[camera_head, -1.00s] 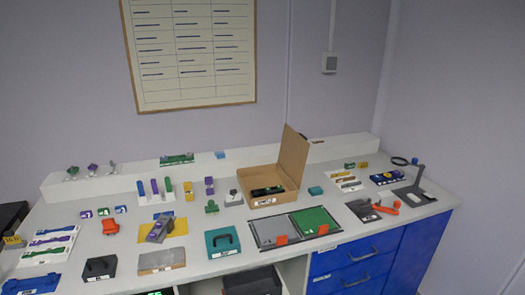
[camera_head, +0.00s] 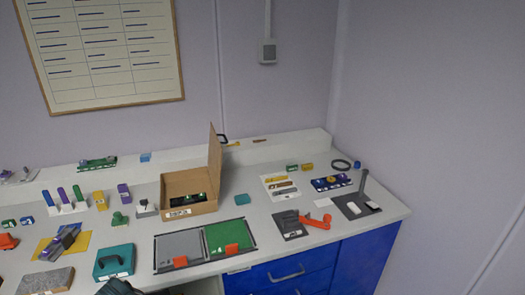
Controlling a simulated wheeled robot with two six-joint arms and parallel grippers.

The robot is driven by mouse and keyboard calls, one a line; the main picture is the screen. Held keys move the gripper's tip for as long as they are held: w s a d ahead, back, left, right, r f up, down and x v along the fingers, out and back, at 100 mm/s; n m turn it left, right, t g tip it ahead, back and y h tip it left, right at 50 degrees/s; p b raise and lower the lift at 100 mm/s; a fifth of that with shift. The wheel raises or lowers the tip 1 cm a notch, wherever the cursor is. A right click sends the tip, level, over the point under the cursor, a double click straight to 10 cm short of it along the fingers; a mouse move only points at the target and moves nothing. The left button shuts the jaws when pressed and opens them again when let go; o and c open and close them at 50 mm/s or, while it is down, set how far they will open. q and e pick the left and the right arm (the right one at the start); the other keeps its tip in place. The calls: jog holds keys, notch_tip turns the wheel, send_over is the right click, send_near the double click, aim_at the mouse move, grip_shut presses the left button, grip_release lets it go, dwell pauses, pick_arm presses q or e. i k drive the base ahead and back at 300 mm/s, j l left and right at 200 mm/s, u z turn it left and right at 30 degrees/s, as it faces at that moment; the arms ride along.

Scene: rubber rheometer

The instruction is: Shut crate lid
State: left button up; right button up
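The cardboard-brown crate (camera_head: 188,212) stands on the bench near the raised back ledge, with a white label on its front. Its lid (camera_head: 215,167) stands up along the right side, nearly upright, so the crate is open. A dark item with green (camera_head: 188,199) lies inside. A dark shape at the bottom edge, left of the middle, may be part of my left gripper, but it is cut off and its fingers cannot be made out. My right gripper is not in view. Nothing touches the crate or lid.
A grey and green panel tray (camera_head: 205,243) with orange tabs lies in front of the crate. A green stamp-like piece (camera_head: 119,219) is left of it, a small teal block (camera_head: 242,199) right. A teal case (camera_head: 114,262) is front left. A black stand (camera_head: 357,205) is far right.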

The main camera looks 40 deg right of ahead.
aim_at(215, 150)
jog(key=k+l+z, duration=0.15)
jog(key=l, duration=0.9)
jog(key=l+z, duration=0.2)
jog(key=l, duration=0.8)
jog(key=k, duration=0.05)
